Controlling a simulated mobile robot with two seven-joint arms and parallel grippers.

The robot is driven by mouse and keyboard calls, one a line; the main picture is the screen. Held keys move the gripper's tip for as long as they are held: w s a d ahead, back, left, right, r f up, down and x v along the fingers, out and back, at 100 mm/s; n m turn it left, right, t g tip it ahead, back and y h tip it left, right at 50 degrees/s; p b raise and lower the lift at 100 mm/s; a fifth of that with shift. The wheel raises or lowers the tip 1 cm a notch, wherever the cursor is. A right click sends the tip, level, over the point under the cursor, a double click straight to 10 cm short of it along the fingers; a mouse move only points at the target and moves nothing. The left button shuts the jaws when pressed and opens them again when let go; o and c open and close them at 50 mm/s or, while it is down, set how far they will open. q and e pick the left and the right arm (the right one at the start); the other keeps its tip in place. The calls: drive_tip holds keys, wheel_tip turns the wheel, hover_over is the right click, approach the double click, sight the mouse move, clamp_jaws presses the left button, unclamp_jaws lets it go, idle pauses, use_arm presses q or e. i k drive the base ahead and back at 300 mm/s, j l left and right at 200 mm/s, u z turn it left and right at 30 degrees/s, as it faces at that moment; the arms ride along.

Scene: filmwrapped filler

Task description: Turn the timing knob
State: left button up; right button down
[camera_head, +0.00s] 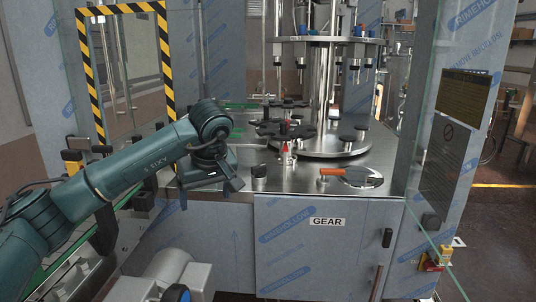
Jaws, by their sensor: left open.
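My left arm comes in from the left. Its gripper (232,186) is open and empty, held low over the front left of the steel machine top (300,178). A small black knob (260,171) stands on that top just right of the gripper, apart from it. Black star-shaped parts (284,130) with a small red piece show farther back. I cannot tell for certain which of these is the timing knob. My right gripper is not in view.
A round plate with black knobs (347,138) surrounds the steel column. An orange-handled tool (335,172) lies on the front right of the top. The cabinet front bears a GEAR label (327,222). A yellow-black striped frame (165,52) stands behind my arm.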

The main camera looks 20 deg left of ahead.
sight(259, 170)
drive_tip(key=i, duration=1.35)
